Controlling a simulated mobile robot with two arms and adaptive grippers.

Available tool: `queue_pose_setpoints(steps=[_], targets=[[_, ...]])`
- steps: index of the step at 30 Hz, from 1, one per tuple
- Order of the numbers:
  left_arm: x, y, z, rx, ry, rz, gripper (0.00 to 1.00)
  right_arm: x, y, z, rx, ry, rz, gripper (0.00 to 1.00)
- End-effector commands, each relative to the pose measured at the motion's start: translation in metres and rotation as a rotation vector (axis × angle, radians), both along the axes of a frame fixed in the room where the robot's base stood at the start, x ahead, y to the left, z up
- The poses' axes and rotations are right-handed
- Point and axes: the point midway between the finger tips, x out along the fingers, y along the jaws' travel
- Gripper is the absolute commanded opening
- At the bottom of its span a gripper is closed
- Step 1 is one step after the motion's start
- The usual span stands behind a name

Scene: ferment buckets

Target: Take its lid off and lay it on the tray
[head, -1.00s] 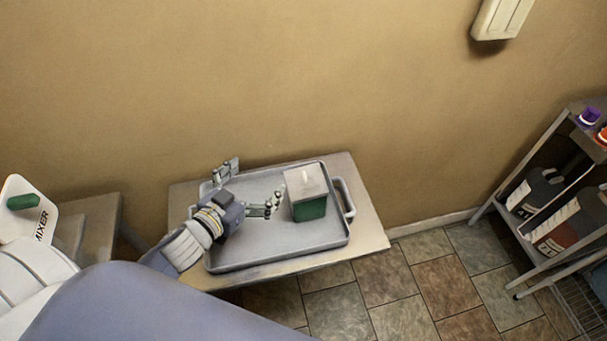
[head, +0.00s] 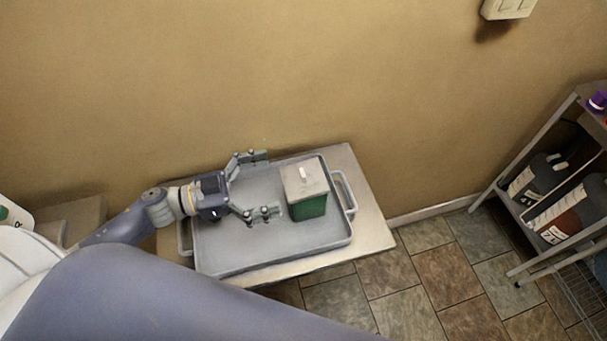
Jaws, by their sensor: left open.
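A green bucket (head: 308,208) stands upright on the grey tray (head: 225,262), toward the tray's right side. Its pale grey lid (head: 304,178) sits on top, with a small white handle (head: 303,173) in the middle. My left gripper (head: 269,184) is open and empty, just left of the bucket, with its fingers spread and pointing at it. The fingers look apart from the bucket and lid. My right gripper is not in view.
The tray lies on a small table (head: 372,228) against the tan wall. A metal shelf (head: 497,203) with several jugs, one dark (head: 537,176), stands at the right. Tiled floor between table and shelf is clear. Bare tray lies left of the bucket.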

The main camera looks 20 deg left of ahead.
Motion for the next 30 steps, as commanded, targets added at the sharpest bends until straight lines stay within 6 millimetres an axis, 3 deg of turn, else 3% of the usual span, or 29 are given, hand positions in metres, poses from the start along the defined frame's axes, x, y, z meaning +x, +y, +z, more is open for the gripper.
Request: queue_pose_setpoints(steps=[18, 28, 30], targets=[[0.041, -0.056, 0.006, -0.002, 0.0, 0.005, 1.0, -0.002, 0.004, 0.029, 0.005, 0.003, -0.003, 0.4], [0.044, -0.061, 0.003, 0.001, 0.001, 0.003, 1.0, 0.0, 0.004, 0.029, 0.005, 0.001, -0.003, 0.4], [0.044, -0.061, 0.003, 0.001, 0.001, 0.003, 0.84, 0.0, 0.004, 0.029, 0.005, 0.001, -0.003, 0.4]])
